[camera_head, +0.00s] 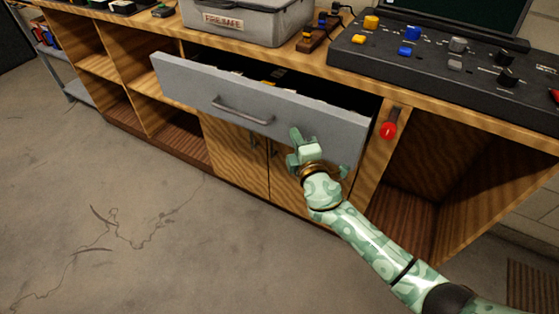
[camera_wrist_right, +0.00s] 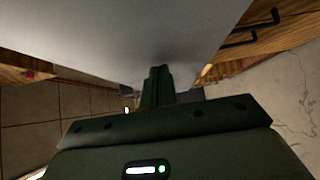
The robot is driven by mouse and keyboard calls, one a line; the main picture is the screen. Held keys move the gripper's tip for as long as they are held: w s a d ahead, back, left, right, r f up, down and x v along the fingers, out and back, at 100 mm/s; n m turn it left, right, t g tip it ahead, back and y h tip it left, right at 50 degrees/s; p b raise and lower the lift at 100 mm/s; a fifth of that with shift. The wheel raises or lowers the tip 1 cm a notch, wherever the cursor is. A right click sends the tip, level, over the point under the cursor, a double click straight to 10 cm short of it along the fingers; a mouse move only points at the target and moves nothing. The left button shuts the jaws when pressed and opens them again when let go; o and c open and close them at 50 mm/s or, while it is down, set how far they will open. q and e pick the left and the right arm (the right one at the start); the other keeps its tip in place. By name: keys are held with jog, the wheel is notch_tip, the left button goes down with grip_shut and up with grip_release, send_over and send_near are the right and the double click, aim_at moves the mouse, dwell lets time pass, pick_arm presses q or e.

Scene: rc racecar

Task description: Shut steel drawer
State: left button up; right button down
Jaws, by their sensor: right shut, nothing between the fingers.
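The steel drawer (camera_head: 190,88) is pulled out of the wooden bench, with a grey front and a bar handle (camera_head: 243,110). Some contents show inside over its top edge. My right gripper (camera_head: 297,138) is shut and empty, in front of the lower right part of the drawer front, right of the handle. In the right wrist view, the closed fingers (camera_wrist_right: 157,82) point at the grey drawer front (camera_wrist_right: 120,35), very close to it; I cannot tell whether they touch. My left gripper is not in view.
Wooden cabinet doors (camera_head: 235,150) are below the drawer, with open shelves to the left and an open bay (camera_head: 415,190) to the right. A red-tagged item (camera_head: 388,130) is on the post right of the drawer. A grey metal box (camera_head: 245,22) and a control console (camera_head: 430,65) stand on top.

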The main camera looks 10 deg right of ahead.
jog(key=w+d+b, duration=0.1)
jog(key=w+d, duration=0.1)
jog(key=w, duration=0.1)
jog(key=w+d+b, duration=0.1)
jog(key=w+d, duration=0.1)
jog(key=w, duration=0.1)
jog(key=w+d+b, duration=0.1)
jog(key=w+d, duration=0.2)
jog(key=shift+w+d+f, duration=0.1)
jog(key=shift+w+f, duration=0.05)
jog(key=shift+w+d+b, duration=0.2)
jog(key=shift+b, duration=0.15)
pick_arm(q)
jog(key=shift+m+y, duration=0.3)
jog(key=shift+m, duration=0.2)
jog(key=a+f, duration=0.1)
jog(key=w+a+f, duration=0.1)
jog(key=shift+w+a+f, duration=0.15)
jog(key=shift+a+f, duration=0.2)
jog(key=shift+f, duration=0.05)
pick_arm(e)
jog(key=shift+w+d+r, duration=0.1)
jog(key=shift+d+r, duration=0.1)
jog(key=shift+r, duration=0.2)
